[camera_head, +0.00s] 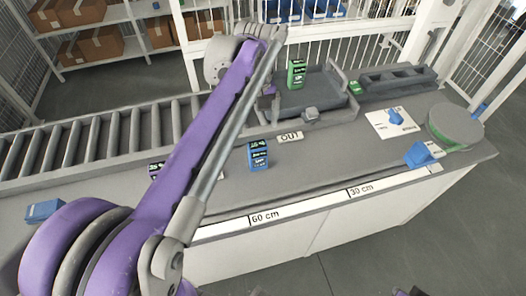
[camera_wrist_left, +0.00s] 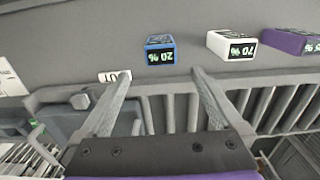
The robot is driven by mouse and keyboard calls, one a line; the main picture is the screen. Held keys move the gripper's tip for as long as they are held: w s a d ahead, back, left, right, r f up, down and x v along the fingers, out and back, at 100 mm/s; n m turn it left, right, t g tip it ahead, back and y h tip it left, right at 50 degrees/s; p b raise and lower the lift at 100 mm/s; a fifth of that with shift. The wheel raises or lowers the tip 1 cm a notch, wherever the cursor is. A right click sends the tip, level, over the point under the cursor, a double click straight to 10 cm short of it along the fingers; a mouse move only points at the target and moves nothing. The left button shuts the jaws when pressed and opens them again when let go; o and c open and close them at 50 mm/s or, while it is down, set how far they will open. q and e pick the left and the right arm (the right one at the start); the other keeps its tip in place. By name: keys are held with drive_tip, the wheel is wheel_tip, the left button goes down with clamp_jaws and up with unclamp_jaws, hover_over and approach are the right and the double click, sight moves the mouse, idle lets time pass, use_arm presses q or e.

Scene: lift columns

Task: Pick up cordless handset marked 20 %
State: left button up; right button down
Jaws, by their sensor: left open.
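The blue handset marked 20 % (camera_wrist_left: 160,52) is in the upper middle of the left wrist view, its marking upside down. In the head view the blue handset (camera_head: 258,157) stands on the grey counter in front of the OUT sign (camera_head: 290,137). My left gripper (camera_wrist_left: 160,73) is open and empty. Its fingertips lie either side of the handset's near end in the wrist picture, and no contact shows. In the head view the fingers are hidden behind my purple left arm.
A white handset marked 70 % (camera_wrist_left: 232,47) and a purple one (camera_wrist_left: 290,42) stand beside the blue one. A green handset (camera_head: 296,74) is on a grey tray behind. A roller conveyor (camera_head: 65,145) runs along the back left. Front counter is clear near 30 cm.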

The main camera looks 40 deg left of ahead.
sight(258, 144)
use_arm(q)
drive_tip(key=f, duration=0.3)
drive_tip(key=shift+s+f, duration=0.35)
drive_tip(key=shift+w+f, duration=0.1)
drive_tip(key=shift+f, duration=0.15)
wheel_tip(258, 144, down, 5)
drive_tip(key=shift+w+d+f, duration=0.1)
drive_tip(key=shift+c, duration=0.3)
clamp_jaws()
